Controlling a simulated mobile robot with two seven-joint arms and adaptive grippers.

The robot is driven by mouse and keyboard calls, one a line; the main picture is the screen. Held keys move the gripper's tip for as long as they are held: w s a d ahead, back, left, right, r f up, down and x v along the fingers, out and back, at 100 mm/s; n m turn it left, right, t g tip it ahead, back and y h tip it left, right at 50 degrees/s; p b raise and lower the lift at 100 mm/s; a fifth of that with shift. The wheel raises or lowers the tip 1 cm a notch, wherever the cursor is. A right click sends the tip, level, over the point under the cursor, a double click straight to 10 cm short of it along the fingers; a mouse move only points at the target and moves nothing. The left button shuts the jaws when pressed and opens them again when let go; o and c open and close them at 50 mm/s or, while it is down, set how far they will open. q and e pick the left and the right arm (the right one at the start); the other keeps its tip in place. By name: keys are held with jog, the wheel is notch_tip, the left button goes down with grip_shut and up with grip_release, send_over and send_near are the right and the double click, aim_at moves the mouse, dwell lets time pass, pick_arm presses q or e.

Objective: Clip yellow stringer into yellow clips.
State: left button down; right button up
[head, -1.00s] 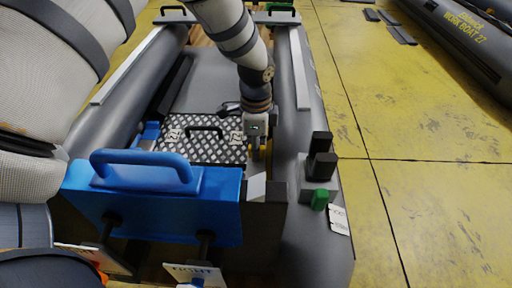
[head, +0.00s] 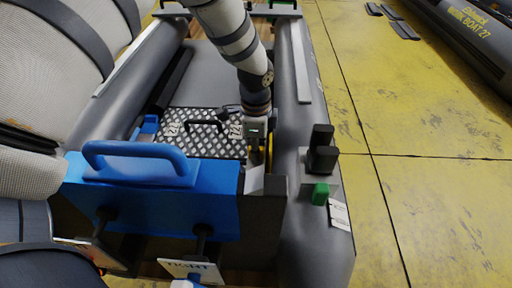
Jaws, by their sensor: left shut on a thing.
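My left gripper (head: 258,152) is over the inside of the grey boat, beside its right tube (head: 305,125). It is shut on a yellow piece (head: 269,151), which seems to be the yellow stringer. Only slivers of yellow show at the jaws; the rest is hidden behind the gripper and the dark transom. The yellow clips cannot be made out. The gripper is close to the right edge of a chequered metal floor plate (head: 205,150). My right gripper is not in view.
A blue clamp-like block with a handle (head: 150,205) stands on the dark transom (head: 262,225) in front. A black and green fitting (head: 321,170) sits on the right tube.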

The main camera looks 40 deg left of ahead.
pick_arm(q)
jog(key=shift+f, duration=0.25)
dwell(0.4)
jog(key=c, duration=1.5)
grip_release()
